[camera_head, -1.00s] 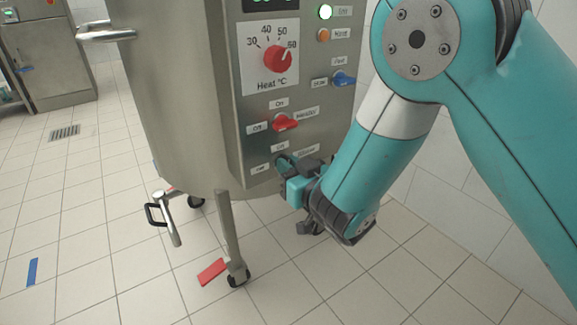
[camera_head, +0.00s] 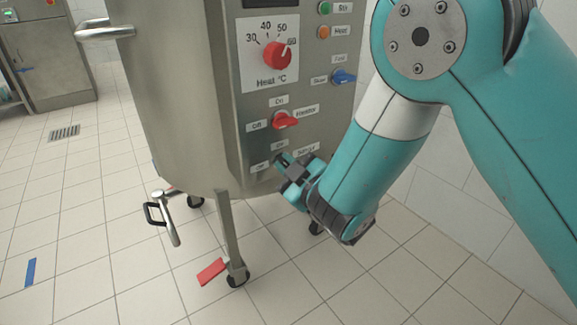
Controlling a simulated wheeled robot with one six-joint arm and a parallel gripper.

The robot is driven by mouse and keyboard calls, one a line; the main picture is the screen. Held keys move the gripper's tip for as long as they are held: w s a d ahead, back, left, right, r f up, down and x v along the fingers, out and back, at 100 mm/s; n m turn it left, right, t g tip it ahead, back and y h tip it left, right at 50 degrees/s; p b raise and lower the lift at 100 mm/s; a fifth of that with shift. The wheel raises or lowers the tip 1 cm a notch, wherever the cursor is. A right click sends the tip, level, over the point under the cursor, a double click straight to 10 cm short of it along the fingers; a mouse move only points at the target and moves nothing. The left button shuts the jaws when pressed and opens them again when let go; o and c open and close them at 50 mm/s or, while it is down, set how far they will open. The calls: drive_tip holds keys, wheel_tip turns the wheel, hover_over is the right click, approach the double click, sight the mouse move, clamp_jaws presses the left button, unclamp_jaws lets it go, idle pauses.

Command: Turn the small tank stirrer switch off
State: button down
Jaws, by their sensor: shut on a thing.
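The small steel tank (camera_head: 175,110) stands on wheeled legs, with a control panel (camera_head: 257,115) on its right side. The stirrer switch is the lowest control, among the On, Off and Stirrer labels. My gripper (camera_head: 284,164) is in front of it, shut on the switch and hiding it, so its knob angle cannot be read. The gripper is tilted at the panel. The green Stir lamp (camera_head: 325,8) at the panel's top is dark, not glowing.
Above are the red heater switch (camera_head: 285,121), a blue Fast/Slow knob (camera_head: 343,76), a red heat dial (camera_head: 277,55) and an orange Heat lamp (camera_head: 324,32). A drain valve (camera_head: 165,215) and caster with red pedal (camera_head: 211,271) are below. Floor at left is open.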

drive_tip(key=n, duration=1)
drive_tip(key=shift+f+n, duration=0.25)
drive_tip(key=shift+n, duration=0.05)
idle(0.4)
drive_tip(key=c, duration=1.2)
unclamp_jaws()
drive_tip(key=shift+o, duration=0.2)
